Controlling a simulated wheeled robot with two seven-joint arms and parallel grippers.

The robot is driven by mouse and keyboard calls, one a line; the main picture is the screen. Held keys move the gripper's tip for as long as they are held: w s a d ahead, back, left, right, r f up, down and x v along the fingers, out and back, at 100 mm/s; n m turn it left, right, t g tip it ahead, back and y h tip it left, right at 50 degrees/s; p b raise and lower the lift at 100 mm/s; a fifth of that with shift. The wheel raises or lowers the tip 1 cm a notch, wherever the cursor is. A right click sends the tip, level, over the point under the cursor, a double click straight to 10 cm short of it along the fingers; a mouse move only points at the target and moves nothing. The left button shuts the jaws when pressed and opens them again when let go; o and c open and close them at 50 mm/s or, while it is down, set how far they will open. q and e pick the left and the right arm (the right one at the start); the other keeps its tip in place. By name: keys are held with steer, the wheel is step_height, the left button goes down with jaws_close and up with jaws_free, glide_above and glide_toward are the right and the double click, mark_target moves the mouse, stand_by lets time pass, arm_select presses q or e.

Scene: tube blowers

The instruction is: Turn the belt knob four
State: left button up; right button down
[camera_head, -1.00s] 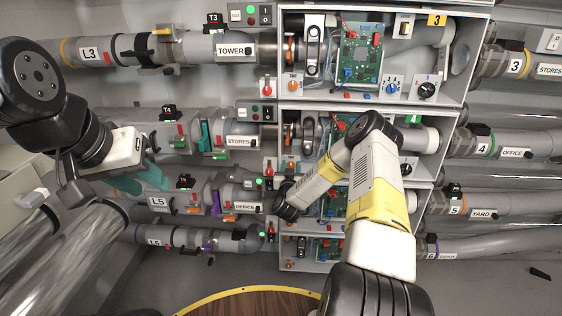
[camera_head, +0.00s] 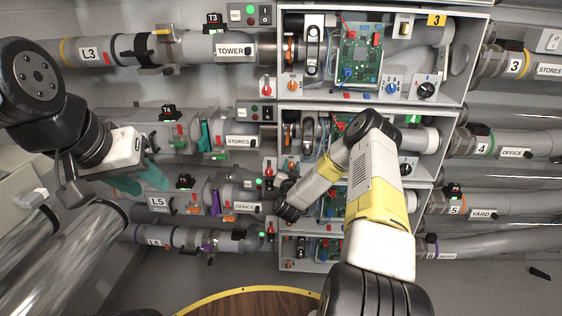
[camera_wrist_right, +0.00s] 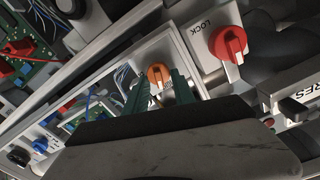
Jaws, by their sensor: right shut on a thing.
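The orange belt knob four (camera_wrist_right: 157,73) sits on the panel strip of the fourth box, and it also shows in the head view (camera_head: 291,166). My right gripper (camera_wrist_right: 160,82) reaches it with two green fingers, one on each side of the knob, and is shut on it. In the head view my right wrist (camera_head: 288,207) is just below the knob, and the fingertips are hard to make out. My left gripper (camera_head: 140,181) hangs far to the left, near the L5 tube, with its teal fingers apart and nothing seen between them.
A red LOCK knob (camera_wrist_right: 228,44) is close beside the orange knob. The third box (camera_head: 478,50) is above. Grey tubes (camera_head: 190,47) run in from the left.

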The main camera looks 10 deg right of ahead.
steer(key=m, duration=0.3)
steer(key=shift+d+f+m, duration=0.15)
steer(key=shift+m, duration=0.25)
steer(key=m, duration=0.3)
steer(key=shift+s+d+f+m, duration=0.1)
steer(key=shift+d+f+m, duration=0.05)
steer(key=shift+m, duration=0.15)
steer(key=m, duration=0.3)
steer(key=shift+f+m, duration=0.15)
steer(key=shift+m, duration=0.15)
steer(key=shift+f+m, duration=0.15)
steer(key=shift+m, duration=1.45)
steer(key=c, duration=1.3)
jaws_free()
steer(key=shift+s, duration=0.1)
